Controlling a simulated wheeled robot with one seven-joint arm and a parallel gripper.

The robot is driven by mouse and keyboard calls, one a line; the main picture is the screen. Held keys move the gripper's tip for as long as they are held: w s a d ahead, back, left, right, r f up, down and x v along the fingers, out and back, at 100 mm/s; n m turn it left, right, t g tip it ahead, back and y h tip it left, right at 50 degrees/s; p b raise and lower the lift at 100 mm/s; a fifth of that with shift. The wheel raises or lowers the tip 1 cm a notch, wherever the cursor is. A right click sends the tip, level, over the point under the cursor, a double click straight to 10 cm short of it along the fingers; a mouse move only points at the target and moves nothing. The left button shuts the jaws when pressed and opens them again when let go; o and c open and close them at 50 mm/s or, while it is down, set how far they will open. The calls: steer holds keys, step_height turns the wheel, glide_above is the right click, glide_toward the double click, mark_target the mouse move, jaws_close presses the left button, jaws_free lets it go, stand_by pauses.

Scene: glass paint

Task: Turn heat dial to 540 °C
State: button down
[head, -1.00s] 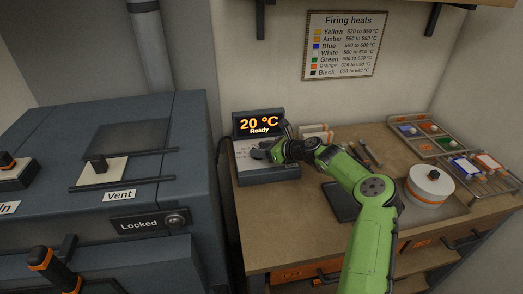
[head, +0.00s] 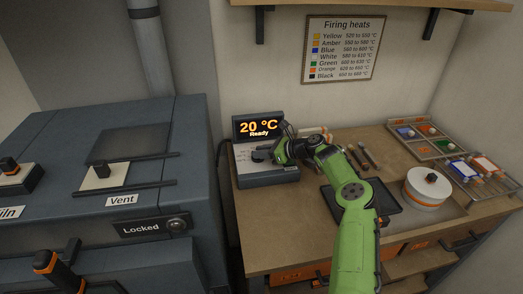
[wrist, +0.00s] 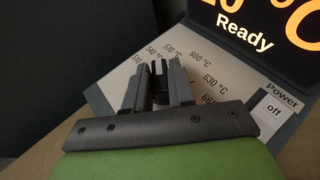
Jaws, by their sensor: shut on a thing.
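The heat dial (wrist: 158,70) is a dark knob on the sloping face of the control box (head: 268,179). Printed marks from 510 °C upward fan around it. My gripper (wrist: 159,82) is shut on the dial, one finger on each side, in the wrist view. In the head view my gripper (head: 268,154) is at the box face, mostly dark and small. The box's display (head: 259,127) reads 20 °C, Ready. The Power switch (wrist: 273,110) shows off.
The blue-grey kiln (head: 150,140) stands on the left, with Vent and Locked labels. A dark tray (head: 388,196) lies beneath my arm on the bench. A white round pot (head: 429,188) and colour trays (head: 428,138) are on the right. A Firing heats sign (head: 340,48) hangs above.

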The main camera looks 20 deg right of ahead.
steer(key=shift+r+n+g+y, duration=0.1)
steer(key=shift+n+g+y, duration=0.2)
steer(key=shift+n+y, duration=0.15)
steer(key=c, duration=1)
jaws_free()
steer(key=shift+c, duration=0.2)
steer(key=v, duration=1.5)
steer(key=shift+s+d+r+p, duration=0.2)
steer(key=shift+d+p, duration=0.05)
steer(key=shift+p, duration=0.15)
